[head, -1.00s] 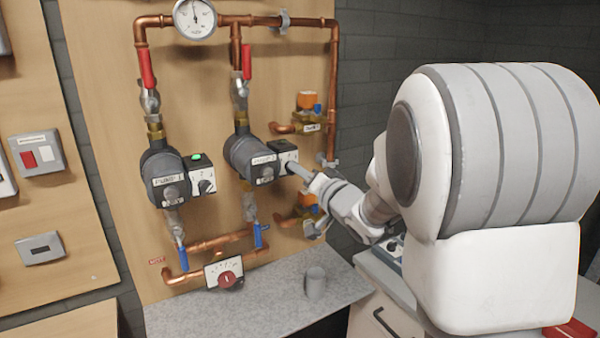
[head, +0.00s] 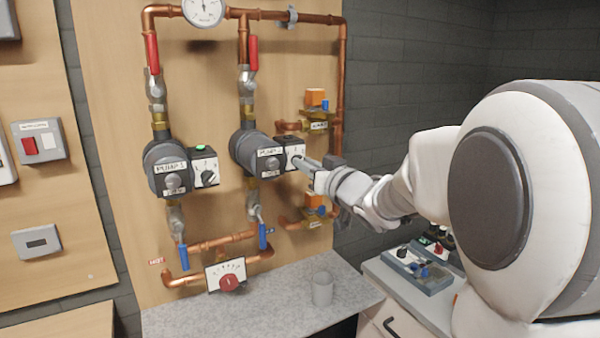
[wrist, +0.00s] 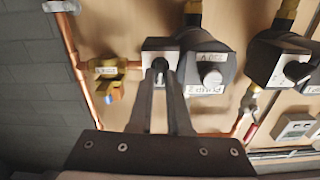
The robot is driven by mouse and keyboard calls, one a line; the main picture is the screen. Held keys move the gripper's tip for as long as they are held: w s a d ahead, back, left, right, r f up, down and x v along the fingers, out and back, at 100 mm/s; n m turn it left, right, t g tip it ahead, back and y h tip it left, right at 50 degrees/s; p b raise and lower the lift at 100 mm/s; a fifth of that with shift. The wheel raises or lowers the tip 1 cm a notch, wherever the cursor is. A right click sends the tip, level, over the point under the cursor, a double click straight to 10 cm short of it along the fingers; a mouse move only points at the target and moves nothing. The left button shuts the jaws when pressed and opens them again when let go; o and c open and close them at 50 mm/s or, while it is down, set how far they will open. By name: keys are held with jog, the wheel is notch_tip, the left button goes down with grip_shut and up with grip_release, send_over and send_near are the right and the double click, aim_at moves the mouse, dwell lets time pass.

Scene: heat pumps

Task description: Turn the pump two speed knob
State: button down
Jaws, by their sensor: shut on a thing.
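Pump two (head: 256,150) is a dark grey round pump on the middle copper pipe, with a white-faced control box (head: 291,147) on its right side. My gripper (head: 298,161) reaches the box from the right, and its fingertips hide most of the knob in the head view. In the wrist view the pump (wrist: 208,72) is upside down, and my fingers (wrist: 159,66) close around the small black knob (wrist: 159,69) on the white box face (wrist: 151,48). The knob's pointer direction is hidden.
Pump one (head: 166,167), with a lit green lamp on its box (head: 205,168), stands to the left. Brass valves with orange tops (head: 315,98) are close to my wrist on the right. A grey cup (head: 322,287) stands on the counter (head: 250,308) below.

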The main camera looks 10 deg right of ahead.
jog(key=shift+n, duration=0.5)
jog(key=c, duration=0.9)
grip_release()
jog(key=shift+o, duration=0.2)
jog(key=v, duration=1.7)
jog(key=shift+s, duration=0.2)
